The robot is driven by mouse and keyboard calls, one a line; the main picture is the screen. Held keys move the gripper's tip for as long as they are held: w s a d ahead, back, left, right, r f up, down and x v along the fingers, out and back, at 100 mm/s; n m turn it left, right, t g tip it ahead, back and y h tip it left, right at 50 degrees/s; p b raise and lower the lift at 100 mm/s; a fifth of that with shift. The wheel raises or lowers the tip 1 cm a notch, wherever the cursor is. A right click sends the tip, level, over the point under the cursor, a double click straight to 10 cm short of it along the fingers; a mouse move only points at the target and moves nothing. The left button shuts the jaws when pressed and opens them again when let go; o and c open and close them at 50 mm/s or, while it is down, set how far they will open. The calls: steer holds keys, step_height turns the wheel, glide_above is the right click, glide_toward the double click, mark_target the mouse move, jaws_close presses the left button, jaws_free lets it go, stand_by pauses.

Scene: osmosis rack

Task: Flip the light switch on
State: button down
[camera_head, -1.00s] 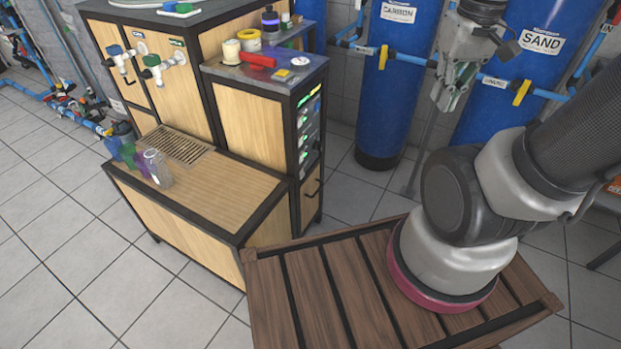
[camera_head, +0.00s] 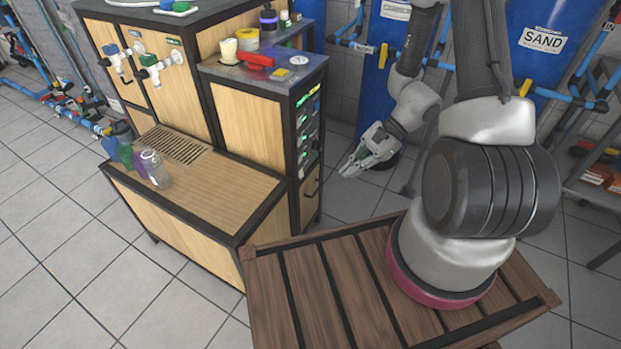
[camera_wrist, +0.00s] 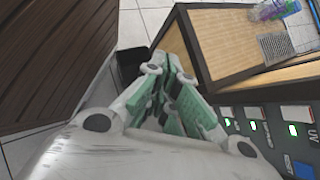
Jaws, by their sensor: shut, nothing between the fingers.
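The light switch is not clearly identifiable; a dark panel (camera_head: 308,130) on the cabinet's right side carries several switches with green lights. In the wrist view the panel (camera_wrist: 268,140) is at the lower right, with pale switches, green lights, a partly readable "UV" label and a blue label. My gripper (camera_head: 352,172) is shut and empty, to the right of the panel and apart from it, pointing left and down. In the wrist view my gripper (camera_wrist: 170,66) shows green finger pads above the floor; its right finger overlaps the panel's left end in the picture.
The wooden cabinet (camera_head: 250,120) has a low bench (camera_head: 215,190) holding bottles (camera_head: 152,168). A red object (camera_head: 257,60) and jars stand on the top. A slatted wooden table (camera_head: 330,285) is in front. Blue tanks (camera_head: 540,70) and pipes are behind my arm. Floor shows between cabinet and tanks.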

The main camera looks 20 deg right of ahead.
mark_target(301, 174)
steer(key=w+a+f+m+t+h, duration=0.1)
steer(key=w+f+m+t, duration=0.1)
steer(key=w+f+m, duration=0.35)
steer(key=w+f+m+t, duration=0.2)
steer(key=w+f+m, duration=0.1)
steer(key=f, duration=0.6)
steer(key=w+d+f+m+t+h, duration=0.2)
steer(key=w+d+m, duration=0.1)
steer(key=w, duration=0.4)
steer(key=shift+m+h, duration=0.3)
steer(key=shift+m, duration=0.05)
steer(key=shift+f, duration=0.1)
steer(key=w+a+r+x, duration=0.1)
steer(key=x, duration=1.1)
steer(key=shift+w+a+r, duration=0.15)
steer(key=shift+w+a, duration=0.25)
steer(key=shift+w, duration=0.05)
